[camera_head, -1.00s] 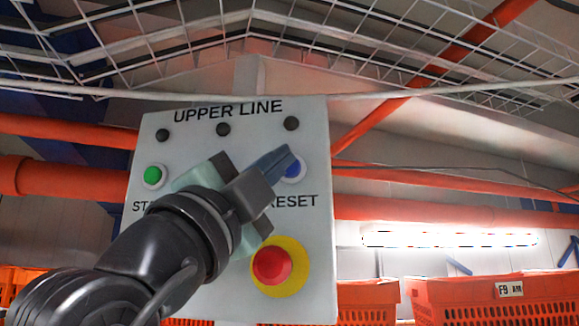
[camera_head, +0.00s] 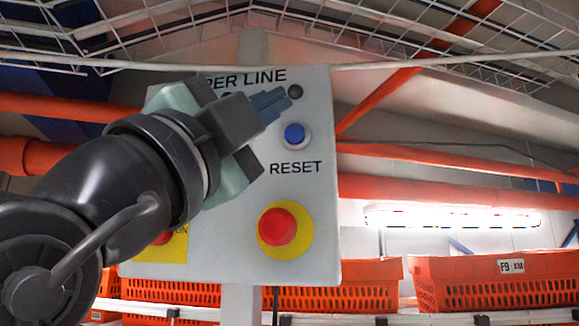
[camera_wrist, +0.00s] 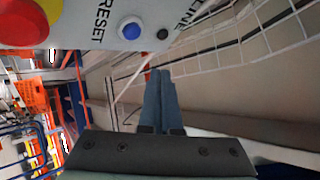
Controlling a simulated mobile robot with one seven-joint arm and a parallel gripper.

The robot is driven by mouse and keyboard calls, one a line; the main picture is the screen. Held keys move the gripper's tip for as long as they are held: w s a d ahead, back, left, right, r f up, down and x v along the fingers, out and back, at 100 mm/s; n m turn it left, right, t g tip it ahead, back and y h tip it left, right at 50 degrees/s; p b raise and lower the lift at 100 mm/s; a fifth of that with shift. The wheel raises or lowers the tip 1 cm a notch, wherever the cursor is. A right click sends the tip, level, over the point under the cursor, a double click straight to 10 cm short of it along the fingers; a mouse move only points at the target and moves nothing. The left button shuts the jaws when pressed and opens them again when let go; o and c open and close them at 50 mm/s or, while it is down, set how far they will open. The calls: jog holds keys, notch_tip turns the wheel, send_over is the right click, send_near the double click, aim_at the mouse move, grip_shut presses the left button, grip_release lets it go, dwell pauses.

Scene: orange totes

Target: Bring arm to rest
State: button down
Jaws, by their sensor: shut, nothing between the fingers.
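My gripper (camera_head: 272,103) is in front of the upper part of a grey control panel (camera_head: 262,190), with its fingers together and nothing between them. In the head view the fingertips lie just up and left of the blue button (camera_head: 294,134), apart from it. The fingers also show in the wrist view (camera_wrist: 160,98), pointing past the panel (camera_wrist: 155,14), with the blue button (camera_wrist: 130,28) to their upper left. My arm hides the panel's left side and part of its upper lettering.
A red emergency button (camera_head: 277,227) on a yellow disc sits below the RESET label. Orange totes (camera_head: 495,283) stand on a rack behind and below the panel. Orange pipes (camera_head: 445,190) run behind it, and a wire mesh (camera_head: 420,40) hangs overhead.

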dwell(0.4)
jog(key=s+f+n+t+y+b, duration=0.2)
jog(key=f+n+t+y, duration=0.1)
jog(key=f+n+y, duration=0.4)
jog(key=s+d+f+n+t+y+b, duration=0.1)
jog(key=s+f+n+t+y+b, duration=0.1)
jog(key=f+n+y, duration=0.6)
notch_tip(320, 180, down, 6)
jog(key=s+n+t, duration=0.1)
jog(key=n, duration=0.6)
jog(key=shift+s+d+f+n, duration=0.15)
jog(key=shift+s+f+n, duration=0.05)
jog(key=shift+f+n, duration=0.1)
